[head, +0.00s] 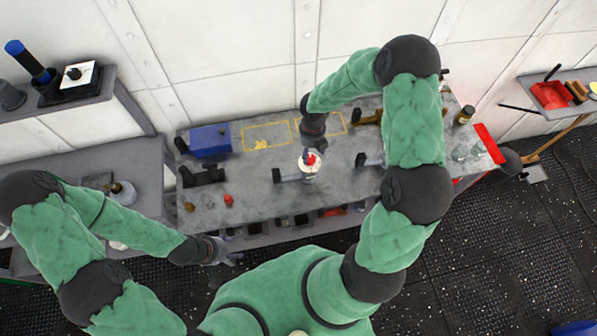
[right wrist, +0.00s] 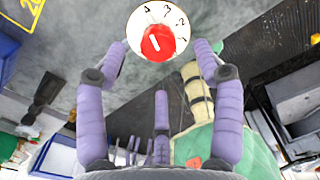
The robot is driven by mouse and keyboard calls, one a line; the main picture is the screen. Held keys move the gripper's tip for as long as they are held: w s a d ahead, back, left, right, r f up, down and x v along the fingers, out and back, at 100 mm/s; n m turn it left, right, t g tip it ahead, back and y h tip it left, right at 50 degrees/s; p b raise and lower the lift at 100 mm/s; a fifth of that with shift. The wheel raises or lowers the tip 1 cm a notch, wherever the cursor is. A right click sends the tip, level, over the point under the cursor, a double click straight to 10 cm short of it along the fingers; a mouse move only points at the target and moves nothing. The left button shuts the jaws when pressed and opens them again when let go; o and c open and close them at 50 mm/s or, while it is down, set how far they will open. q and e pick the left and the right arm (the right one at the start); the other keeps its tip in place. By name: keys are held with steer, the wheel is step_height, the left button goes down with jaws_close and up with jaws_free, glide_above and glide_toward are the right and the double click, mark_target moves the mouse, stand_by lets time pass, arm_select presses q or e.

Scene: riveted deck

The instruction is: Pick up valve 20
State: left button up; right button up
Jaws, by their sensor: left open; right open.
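A round white dial with a red knob (head: 310,160) stands on the grey bench below my right gripper in the head view. In the right wrist view the red knob (right wrist: 158,43) sits on a white face with numbers around it. I cannot read a 20 on it, so I cannot tell if it is valve 20. My right gripper (right wrist: 160,52) is open, with purple fingertips to either side of the dial and nothing between them that I can see is gripped. My left gripper (head: 230,257) is open and empty in front of the bench.
A blue box (head: 209,140), dark fitting (head: 203,177) and small red piece (head: 228,200) are on the bench's left part. A yellow-capped jar (head: 464,115) stands at its right. A side shelf (head: 70,100) is at far left. The bench's front middle is mostly clear.

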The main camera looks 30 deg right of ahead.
mark_target(310, 158)
steer(key=shift+a+f, duration=0.1)
steer(key=shift+f, duration=2.9)
jaws_close()
